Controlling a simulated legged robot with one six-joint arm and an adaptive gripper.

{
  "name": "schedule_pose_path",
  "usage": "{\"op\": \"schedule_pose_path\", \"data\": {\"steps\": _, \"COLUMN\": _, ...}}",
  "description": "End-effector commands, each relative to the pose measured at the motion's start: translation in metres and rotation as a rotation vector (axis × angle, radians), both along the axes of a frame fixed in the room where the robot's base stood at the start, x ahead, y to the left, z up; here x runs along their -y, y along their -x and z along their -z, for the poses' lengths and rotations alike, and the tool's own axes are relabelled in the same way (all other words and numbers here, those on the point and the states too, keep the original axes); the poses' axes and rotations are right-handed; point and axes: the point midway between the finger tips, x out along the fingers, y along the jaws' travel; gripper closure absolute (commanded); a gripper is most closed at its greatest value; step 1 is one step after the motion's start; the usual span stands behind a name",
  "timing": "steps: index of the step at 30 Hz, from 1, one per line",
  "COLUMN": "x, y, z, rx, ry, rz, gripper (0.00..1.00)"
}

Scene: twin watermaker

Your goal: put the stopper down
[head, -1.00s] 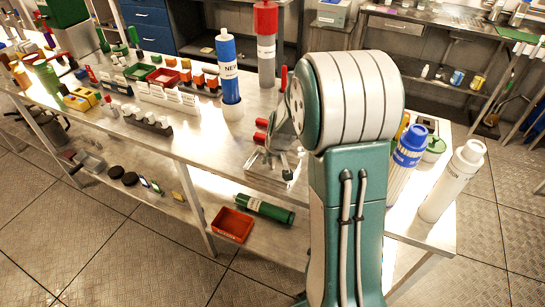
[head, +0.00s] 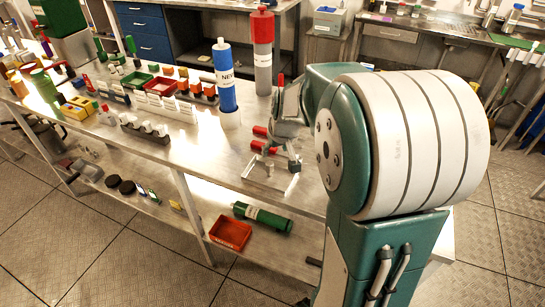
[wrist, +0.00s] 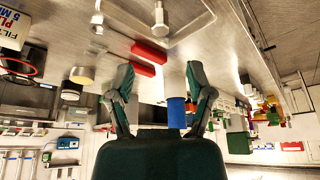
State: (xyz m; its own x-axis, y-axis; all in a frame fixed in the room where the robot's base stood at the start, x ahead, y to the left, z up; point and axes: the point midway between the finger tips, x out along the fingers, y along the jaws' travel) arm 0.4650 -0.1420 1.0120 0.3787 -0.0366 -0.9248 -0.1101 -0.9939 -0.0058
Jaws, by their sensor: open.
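My gripper (wrist: 160,98) is open in the wrist view, its two fingers apart with nothing held between them. In the head view the grey end of my arm is over the bench, beside a metal stand (head: 272,178), and the fingertips are hard to make out. Two red pieces lie at the stand; in the wrist view, which looks upside down, the red pieces (wrist: 150,53) are just beyond the fingers. I cannot tell for certain which thing is the stopper.
A red-and-grey cylinder (head: 263,50) stands behind the blue one. White blocks and small trays fill the bench's left part. A red tray (head: 230,235) and a green cylinder (head: 263,217) lie on the lower shelf. My arm hides the bench's right end. The front bench edge is clear.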

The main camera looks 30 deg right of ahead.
Motion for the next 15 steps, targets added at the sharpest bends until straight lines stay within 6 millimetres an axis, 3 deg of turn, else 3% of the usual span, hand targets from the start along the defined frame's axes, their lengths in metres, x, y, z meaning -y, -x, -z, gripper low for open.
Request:
{"op": "schedule_pose_path", "data": {"steps": 8, "x": -0.011, "y": 0.013, "z": -0.024, "rx": 0.008, "ry": 0.003, "rz": -0.01, "gripper": 0.32}}
{"op": "schedule_pose_path", "data": {"steps": 15, "x": -0.068, "y": 0.068, "z": -0.068, "rx": 0.038, "ry": 0.007, "rz": -0.052, "gripper": 0.32}}
